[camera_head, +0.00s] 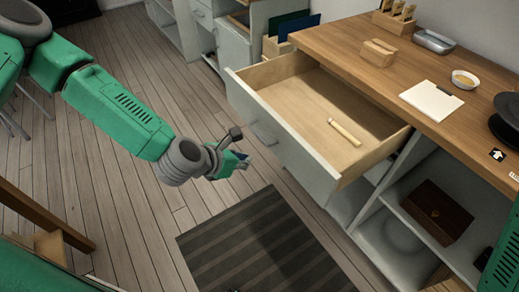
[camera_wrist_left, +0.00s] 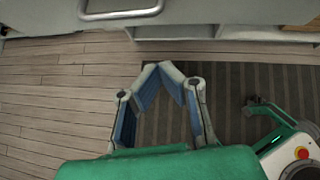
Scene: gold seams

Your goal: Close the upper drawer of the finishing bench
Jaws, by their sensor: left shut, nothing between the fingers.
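The upper drawer (camera_head: 330,172) of the finishing bench (camera_head: 387,78) is pulled far out, its inside visible in the head view. Its pale front has a metal handle (camera_head: 263,133), which also shows at the top edge of the left wrist view (camera_wrist_left: 121,10). A light wooden stick-like piece (camera_head: 345,132) lies inside the drawer. My left gripper (camera_head: 243,160) is just in front of the drawer front, beside and a little below the handle, apart from it as far as I can see. In the left wrist view its fingertips (camera_wrist_left: 161,70) meet, with nothing between them. My right gripper does not show.
On the bench top are a wooden block (camera_head: 379,52), a white pad (camera_head: 431,100), a small bowl (camera_head: 464,79) and a metal tray (camera_head: 433,42). A dark box (camera_head: 437,211) sits on the open shelf. A striped mat (camera_head: 262,248) lies on the clear floor.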

